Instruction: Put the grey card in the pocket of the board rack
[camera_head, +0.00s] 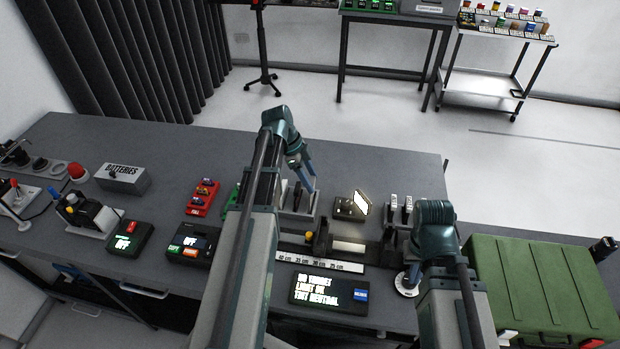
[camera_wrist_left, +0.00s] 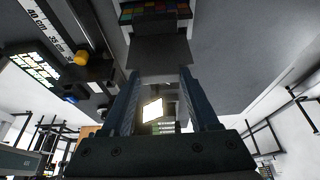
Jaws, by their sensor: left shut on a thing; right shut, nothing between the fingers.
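In the left wrist view a flat dark grey card (camera_wrist_left: 160,52) juts out beyond the fingertips of my left gripper (camera_wrist_left: 160,80), which is shut on it. In the head view my left gripper (camera_head: 310,178) is above the middle of the bench, beside a pale-edged holder with dark upright slots (camera_head: 298,213), which looks like the board rack. The card's lower edge and its gap to the rack are hard to make out. My right gripper (camera_head: 413,273) points down at the right, partly hidden by its wrist, shut and empty.
A lit lamp panel (camera_head: 361,204) and two small upright pieces (camera_head: 400,203) stand right of the holder. A ruler strip (camera_head: 320,261) and display (camera_head: 329,292) lie in front. A red tray (camera_head: 202,197) and batteries box (camera_head: 123,177) are left. A green case (camera_head: 541,287) is right.

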